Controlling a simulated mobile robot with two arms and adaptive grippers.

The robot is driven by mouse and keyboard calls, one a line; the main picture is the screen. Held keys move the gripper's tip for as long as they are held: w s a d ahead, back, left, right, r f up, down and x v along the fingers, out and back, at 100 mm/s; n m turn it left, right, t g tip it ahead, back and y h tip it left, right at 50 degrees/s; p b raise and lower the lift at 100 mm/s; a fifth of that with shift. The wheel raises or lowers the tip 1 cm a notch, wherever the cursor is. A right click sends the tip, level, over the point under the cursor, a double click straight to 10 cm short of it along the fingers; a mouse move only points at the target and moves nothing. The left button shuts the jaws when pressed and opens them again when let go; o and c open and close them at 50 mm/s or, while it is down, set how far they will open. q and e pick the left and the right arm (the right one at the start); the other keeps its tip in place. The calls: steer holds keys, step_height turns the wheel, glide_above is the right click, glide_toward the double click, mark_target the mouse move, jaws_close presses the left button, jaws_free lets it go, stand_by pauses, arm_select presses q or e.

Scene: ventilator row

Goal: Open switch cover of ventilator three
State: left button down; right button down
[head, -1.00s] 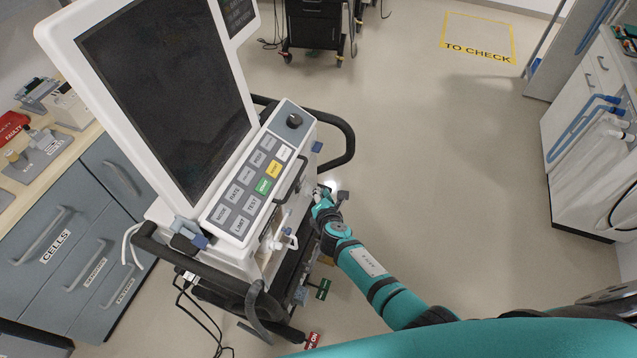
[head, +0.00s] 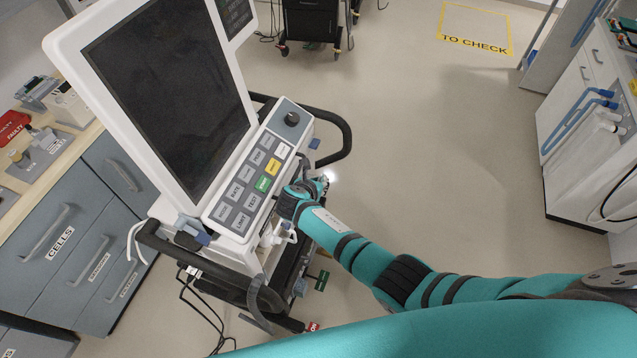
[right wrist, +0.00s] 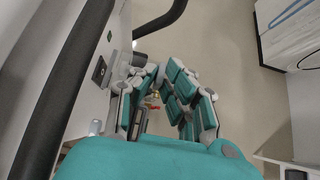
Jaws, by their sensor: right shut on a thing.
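The ventilator (head: 232,228) stands at the left in the head view, with a big dark screen and a button panel. Which number it bears cannot be read. My right gripper (head: 322,183) is at its right side, below the button panel, partly hidden by my wrist. In the right wrist view my right gripper (right wrist: 163,72) is beside the ventilator's side wall (right wrist: 88,98). It is shut on a small part there, apparently the switch cover, mostly hidden by the fingers. A small dark fitting (right wrist: 99,70) sits on the wall to the left. My left gripper is not in view.
A black handrail (head: 340,130) curves out beside my right gripper. Green (head: 321,281) and red (head: 313,326) tags hang low on the ventilator's cart. Drawers (head: 70,245) stand left and a white cabinet (head: 572,130) right. The floor between is clear, with a TO CHECK area (head: 475,30).

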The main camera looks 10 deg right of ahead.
steer(key=shift+r, duration=0.15)
stand_by(0.4)
steer(key=c, duration=1.4)
jaws_free()
steer(key=shift+a, duration=0.1)
steer(key=shift+c, duration=0.2)
steer(key=s+a+r, duration=0.2)
steer(key=s+a, duration=0.6)
steer(key=s, duration=0.3)
steer(key=shift+s+a, duration=0.15)
steer(key=shift+s, duration=0.15)
